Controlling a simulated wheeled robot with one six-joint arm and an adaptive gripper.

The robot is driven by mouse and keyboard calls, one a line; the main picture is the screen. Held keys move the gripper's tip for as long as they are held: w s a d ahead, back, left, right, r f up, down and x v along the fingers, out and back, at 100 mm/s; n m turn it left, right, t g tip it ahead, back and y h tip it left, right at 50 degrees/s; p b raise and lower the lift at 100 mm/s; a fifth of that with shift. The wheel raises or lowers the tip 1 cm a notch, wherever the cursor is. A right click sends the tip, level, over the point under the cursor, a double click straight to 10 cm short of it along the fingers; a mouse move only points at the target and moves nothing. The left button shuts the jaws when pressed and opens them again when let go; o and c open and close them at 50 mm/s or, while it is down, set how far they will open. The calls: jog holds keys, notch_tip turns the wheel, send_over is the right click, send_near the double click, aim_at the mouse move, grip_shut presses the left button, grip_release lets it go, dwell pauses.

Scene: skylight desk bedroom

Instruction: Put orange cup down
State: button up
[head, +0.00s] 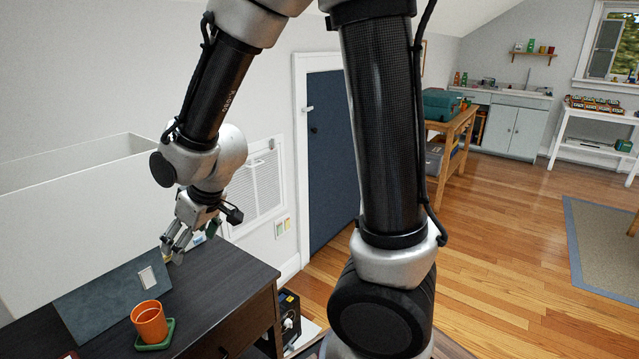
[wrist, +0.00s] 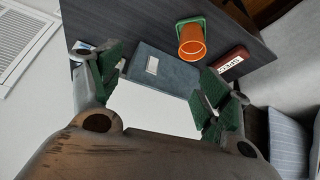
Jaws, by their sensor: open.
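The orange cup (head: 149,322) stands upright on a small green coaster (head: 156,338) on the dark desk in the head view. In the wrist view the orange cup (wrist: 191,43) and the green coaster (wrist: 186,22) show beyond my fingers, to the upper right. My gripper (head: 177,253) is above the desk, behind and to the right of the cup, and apart from it. In the wrist view my gripper (wrist: 163,95) has its fingers spread wide with nothing between them.
A white panel (head: 80,215) stands behind the desk. Bare desk lies right of the cup. A black box (head: 288,315) stands beside the desk.

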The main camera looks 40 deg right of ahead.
jog(key=s+d+r+m+h, duration=0.15)
jog(key=s+d+r, duration=0.25)
jog(key=d+r, duration=0.55)
jog(key=s+d+r+m+h, duration=0.1)
jog(key=s+d+r+m, duration=0.3)
jog(key=s+d, duration=0.8)
jog(key=s+r, duration=0.1)
jog(key=s, duration=0.2)
jog(key=shift+d+g, duration=0.25)
jog(key=shift+g, duration=0.05)
jog(key=shift+r+h, duration=0.1)
jog(key=shift+h, duration=0.15)
